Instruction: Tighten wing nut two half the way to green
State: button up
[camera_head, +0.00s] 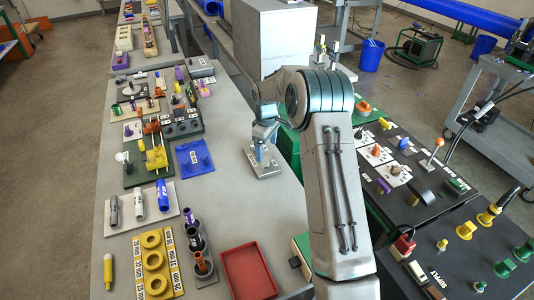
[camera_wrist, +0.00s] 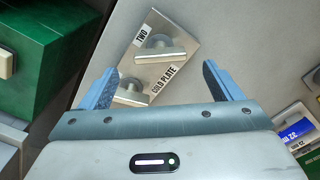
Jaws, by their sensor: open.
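The wing nut (camera_wrist: 160,50) by the "TWO" label sits between and beyond my fingertips. In the head view the plate (camera_head: 266,172) is below my gripper (camera_head: 264,138). I see no green mark on the plate.
A green box (camera_wrist: 50,45) stands close at the left in the wrist view. Bare bench surrounds the plate's left side.

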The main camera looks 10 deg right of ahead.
aim_at(266, 157)
jog(key=shift+f+p, duration=0.4)
jog(key=shift+f, duration=1.9)
jog(key=c, duration=1)
jog(key=shift+f+m+b, duration=0.25)
jog(key=shift+m+b, duration=0.35)
jog(key=shift+b, duration=0.45)
jog(key=shift+r+m+b, duration=0.2)
jog(key=shift+m+b, duration=0.65)
jog(key=shift+m, duration=0.35)
jog(key=shift+r, duration=0.1)
jog(key=o, duration=1)
